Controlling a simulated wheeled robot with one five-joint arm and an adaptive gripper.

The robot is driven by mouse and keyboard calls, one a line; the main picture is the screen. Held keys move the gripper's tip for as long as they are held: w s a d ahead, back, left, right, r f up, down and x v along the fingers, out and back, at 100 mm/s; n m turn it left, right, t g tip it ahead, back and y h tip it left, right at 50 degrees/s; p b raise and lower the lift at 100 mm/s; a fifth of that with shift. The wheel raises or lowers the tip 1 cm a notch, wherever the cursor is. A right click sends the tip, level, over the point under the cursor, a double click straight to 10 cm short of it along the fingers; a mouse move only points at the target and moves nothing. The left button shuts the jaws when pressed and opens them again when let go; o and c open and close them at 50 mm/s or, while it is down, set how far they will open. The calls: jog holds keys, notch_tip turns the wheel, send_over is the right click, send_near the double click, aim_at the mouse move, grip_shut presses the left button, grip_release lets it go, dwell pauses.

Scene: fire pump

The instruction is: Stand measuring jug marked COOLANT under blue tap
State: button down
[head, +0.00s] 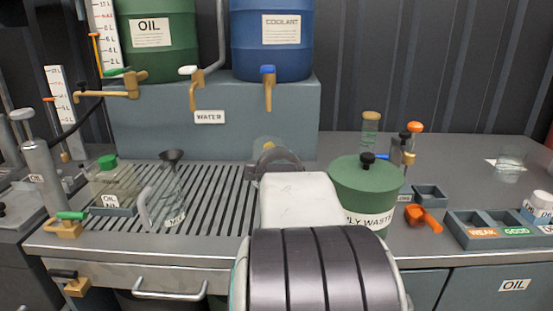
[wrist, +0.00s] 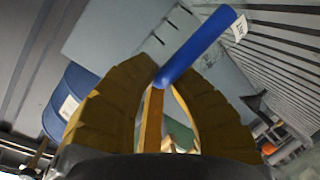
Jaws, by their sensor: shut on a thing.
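The blue tap (head: 268,72) with a brass spout projects from the grey block below the blue COOLANT drum (head: 272,45). My gripper (wrist: 166,78) is shut on a blue bar, which looks like the handle of the measuring jug (wrist: 203,45). A white label at its far end is only partly legible, seeming to end in "NT". The jug's clear body can hardly be made out. In the head view, my arm hides most of the gripper (head: 275,162); a clear rounded shape shows just beyond it, below the tap. Whether the jug touches the grate is unclear.
A clear jug marked MIX (head: 165,205) with a dark funnel (head: 172,156) stands on the slatted grate (head: 215,190), left of my arm. A green oily-waste pot (head: 364,185) stands close on the right. The WATER tap (head: 191,85) hangs left of the blue one.

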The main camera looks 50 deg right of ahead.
jog(key=shift+f, duration=0.15)
jog(key=c, duration=1.3)
grip_release()
jog(key=shift+c, duration=0.2)
